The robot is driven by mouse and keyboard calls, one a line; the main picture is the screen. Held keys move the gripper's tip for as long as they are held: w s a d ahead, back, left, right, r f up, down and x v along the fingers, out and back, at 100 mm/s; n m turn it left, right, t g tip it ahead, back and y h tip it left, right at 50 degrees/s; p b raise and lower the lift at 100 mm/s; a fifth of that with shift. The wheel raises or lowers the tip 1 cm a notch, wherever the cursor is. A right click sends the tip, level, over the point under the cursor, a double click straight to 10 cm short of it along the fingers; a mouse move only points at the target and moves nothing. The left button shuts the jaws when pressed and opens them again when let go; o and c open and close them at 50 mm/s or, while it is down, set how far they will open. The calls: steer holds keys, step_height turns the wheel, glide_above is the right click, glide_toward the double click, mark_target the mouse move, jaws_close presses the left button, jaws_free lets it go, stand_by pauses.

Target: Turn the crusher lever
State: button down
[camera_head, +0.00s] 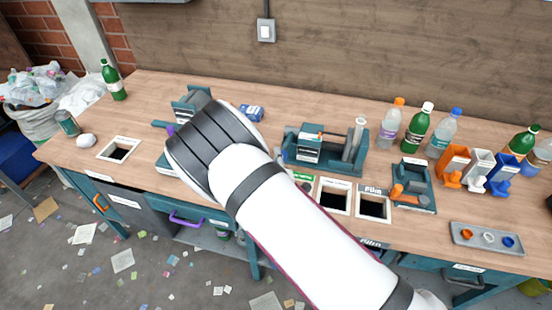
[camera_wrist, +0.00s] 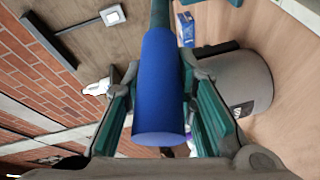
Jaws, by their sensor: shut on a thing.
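The crusher lever shows in the wrist view as a thick blue grip (camera_wrist: 160,95) on a teal rod (camera_wrist: 160,14). My gripper (camera_wrist: 158,72) has one finger on each side of the blue grip and is shut on it. In the head view my white and dark grey arm hides the gripper and the lever. A teal machine (camera_head: 190,104), which looks like the crusher, shows partly behind my arm's end. A grey cylinder (camera_wrist: 235,82) with a small label stands right of the grip in the wrist view.
A small blue box (camera_head: 251,113) lies right of the machine. Another teal machine (camera_head: 325,150), framed square holes (camera_head: 334,196) and several bottles (camera_head: 418,128) are to the right. A framed hole (camera_head: 118,149) and a green bottle (camera_head: 114,80) are left. The bench's back middle is clear.

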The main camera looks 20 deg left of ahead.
steer(key=c, duration=1.3)
jaws_free()
steer(key=shift+w, duration=0.1)
steer(key=shift+s+d, duration=0.2)
steer(key=shift+s, duration=0.4)
steer(key=v, duration=1.1)
steer(key=shift+d, duration=0.1)
